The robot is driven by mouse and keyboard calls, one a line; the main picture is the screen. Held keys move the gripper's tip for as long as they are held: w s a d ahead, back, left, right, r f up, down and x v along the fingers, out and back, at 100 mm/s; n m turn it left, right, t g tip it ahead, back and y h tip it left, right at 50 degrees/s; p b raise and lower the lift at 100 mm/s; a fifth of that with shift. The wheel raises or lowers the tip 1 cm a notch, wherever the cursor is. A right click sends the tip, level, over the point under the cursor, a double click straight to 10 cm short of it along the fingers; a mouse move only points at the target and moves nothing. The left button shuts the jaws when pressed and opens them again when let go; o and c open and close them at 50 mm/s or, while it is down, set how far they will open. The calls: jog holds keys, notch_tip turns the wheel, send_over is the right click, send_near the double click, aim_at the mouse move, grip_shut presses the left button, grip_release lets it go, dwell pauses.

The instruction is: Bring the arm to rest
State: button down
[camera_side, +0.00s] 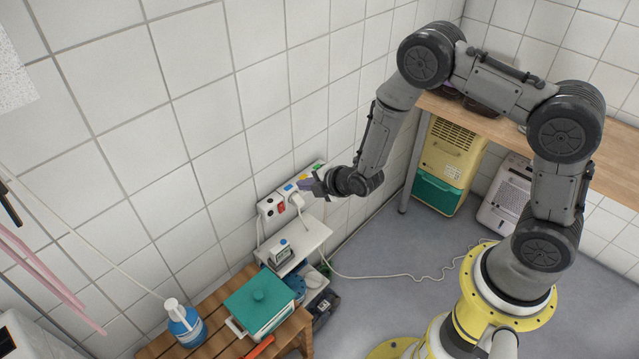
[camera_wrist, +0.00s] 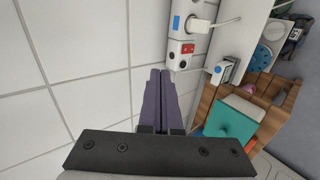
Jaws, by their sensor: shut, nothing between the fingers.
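My gripper (camera_side: 311,186) is at the tiled wall, close to a white power strip (camera_side: 270,205) in the side view. In the wrist view my gripper (camera_wrist: 161,75) shows two purple-grey fingers lying side by side, shut with nothing between them. The power strip also shows in the wrist view (camera_wrist: 178,48), just beyond and right of the fingertips. It has a red switch, a blue mark and a plugged-in white plug (camera_wrist: 198,25). I cannot tell whether the fingers touch anything.
Below the strip is a white shelf (camera_side: 312,236) with a small meter (camera_side: 280,252). A wooden slatted bench (camera_side: 190,345) holds a teal-lidded box (camera_side: 258,300) and a blue bottle (camera_side: 185,325). A yellow-green dehumidifier (camera_side: 447,165) stands under a wooden worktop (camera_side: 610,165). The grey floor (camera_side: 395,290) is mostly clear.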

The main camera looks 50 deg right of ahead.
notch_tip(320, 180, up, 28)
jog(key=w+d+m+t, duration=0.1)
jog(key=m+t, duration=0.1)
jog(key=t, duration=0.1)
jog(key=s+r+m, duration=0.5)
jog(key=s+r, duration=0.4)
jog(key=s, duration=0.3)
jog(key=s+f+m+g, duration=0.4)
jog(key=s+m, duration=0.1)
jog(key=s, duration=0.6)
jog(key=s+d+f+m+g, duration=0.1)
jog(key=s+f+m+g, duration=0.2)
jog(key=s, duration=0.8)
jog(key=f+m, duration=0.1)
jog(key=m, duration=0.1)
jog(key=shift+d+f+m+g, duration=0.15)
jog(key=shift+d+m+g, duration=0.1)
jog(key=shift+m+g, duration=0.15)
